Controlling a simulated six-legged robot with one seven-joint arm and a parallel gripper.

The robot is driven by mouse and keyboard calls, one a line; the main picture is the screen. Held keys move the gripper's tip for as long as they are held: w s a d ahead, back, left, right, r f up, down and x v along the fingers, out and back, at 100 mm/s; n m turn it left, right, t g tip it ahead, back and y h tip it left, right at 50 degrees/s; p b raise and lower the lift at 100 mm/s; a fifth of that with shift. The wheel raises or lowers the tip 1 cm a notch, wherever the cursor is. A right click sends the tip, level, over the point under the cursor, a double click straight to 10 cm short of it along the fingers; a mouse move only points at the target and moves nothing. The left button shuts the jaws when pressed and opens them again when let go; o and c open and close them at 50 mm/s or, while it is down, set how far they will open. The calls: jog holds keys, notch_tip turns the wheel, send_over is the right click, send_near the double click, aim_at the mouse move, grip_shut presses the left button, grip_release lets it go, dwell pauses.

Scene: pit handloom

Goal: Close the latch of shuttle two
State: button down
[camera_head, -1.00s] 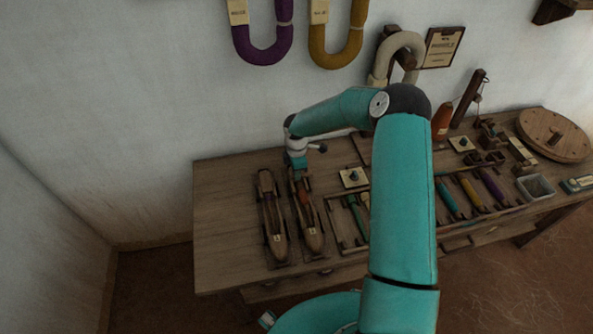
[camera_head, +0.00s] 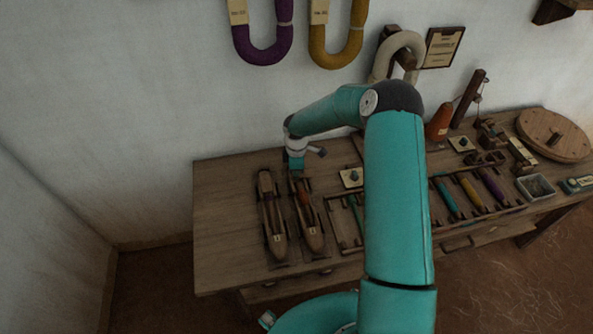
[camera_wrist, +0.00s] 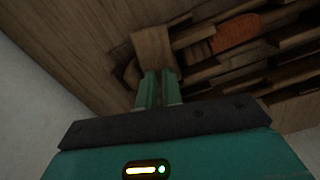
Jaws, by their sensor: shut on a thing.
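Two wooden shuttles lie side by side at the left of the bench. The right one, which I take as shuttle two (camera_head: 312,233), holds an orange-brown pirn (camera_head: 304,198); the pirn also shows in the wrist view (camera_wrist: 238,32). My gripper (camera_head: 297,172) points down at the far end of this shuttle. In the wrist view my gripper's green fingers (camera_wrist: 159,86) are close together at a small wooden piece (camera_wrist: 152,48), apparently the shuttle's latch. The fingertips hide the grip point, and I cannot tell the latch's angle.
The other shuttle (camera_head: 273,222) lies close on the left. The bench (camera_head: 222,215) is bare left of it. A rack with coloured pirns (camera_head: 468,193) is on the right, partly behind my arm. The white wall (camera_head: 150,110) stands close behind.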

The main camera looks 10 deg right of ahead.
jog(key=m, duration=0.4)
jog(key=shift+m, duration=0.3)
jog(key=m, duration=0.4)
jog(key=shift+m, duration=0.3)
jog(key=m, duration=0.6)
jog(key=shift+m, duration=0.3)
jog(key=c, duration=1.8)
grip_release()
notch_tip(320, 180, up, 14)
jog(key=shift+f, duration=0.1)
